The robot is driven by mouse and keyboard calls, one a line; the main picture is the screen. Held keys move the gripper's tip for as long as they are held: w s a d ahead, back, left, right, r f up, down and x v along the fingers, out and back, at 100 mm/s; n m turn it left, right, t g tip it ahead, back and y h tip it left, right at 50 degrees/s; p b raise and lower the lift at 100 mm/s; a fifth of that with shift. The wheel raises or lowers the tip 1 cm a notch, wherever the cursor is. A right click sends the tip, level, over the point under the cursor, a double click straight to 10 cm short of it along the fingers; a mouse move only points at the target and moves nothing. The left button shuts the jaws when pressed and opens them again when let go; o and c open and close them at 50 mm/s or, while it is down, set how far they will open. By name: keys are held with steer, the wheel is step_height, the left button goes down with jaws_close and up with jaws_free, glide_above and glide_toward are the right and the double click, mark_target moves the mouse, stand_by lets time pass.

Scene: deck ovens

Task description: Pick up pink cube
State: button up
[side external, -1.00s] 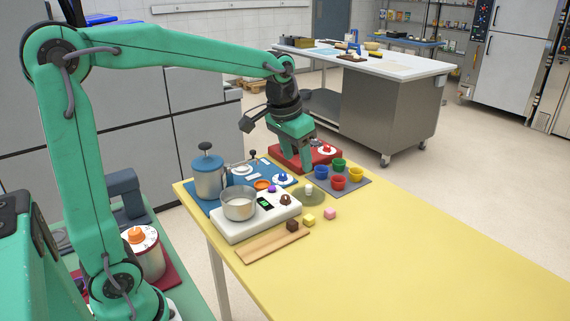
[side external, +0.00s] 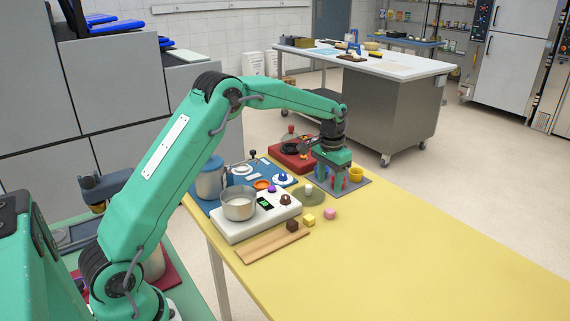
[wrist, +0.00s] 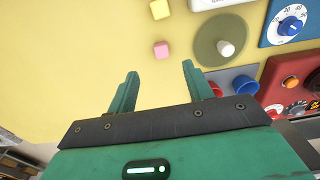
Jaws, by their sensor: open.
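The pink cube (side external: 330,214) sits on the yellow table, right of the yellow cube (side external: 308,220) in the side view. In the wrist view the pink cube (wrist: 161,50) shows just beyond the gap between my fingertips, with the yellow cube (wrist: 160,9) farther up. My gripper (side external: 333,187) points down over the grey mat of cups, behind the pink cube and apart from it. Its two fingers (wrist: 160,72) are spread with nothing between them. My gripper partly hides the cups in the side view.
A yellow cup (side external: 355,174) stands beside my gripper. A white peg on an olive disc (side external: 308,195) is left of the pink cube. A brown cube (side external: 292,226), a wooden board (side external: 262,244) and a scale with a pot (side external: 239,206) are farther left. The table's right side is clear.

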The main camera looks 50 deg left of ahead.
mark_target(330, 210)
steer(key=shift+w+a+f, duration=0.2)
steer(key=shift+w+f, duration=0.15)
steer(key=shift+f, duration=0.45)
steer(key=shift+w+a+f, duration=0.2)
steer(key=shift+w+f, duration=0.1)
steer(key=shift+f, duration=0.45)
steer(key=shift+f, duration=0.1)
steer(key=shift+f, duration=1.2)
steer(key=shift+d+f, duration=0.1)
steer(key=shift+d+f, duration=0.15)
steer(key=shift+f, duration=1.1)
steer(key=shift+d+f, duration=0.1)
steer(key=shift+f, duration=1.15)
steer(key=shift+w, duration=0.1)
steer(key=shift+c, duration=0.2)
steer(key=c, duration=1)
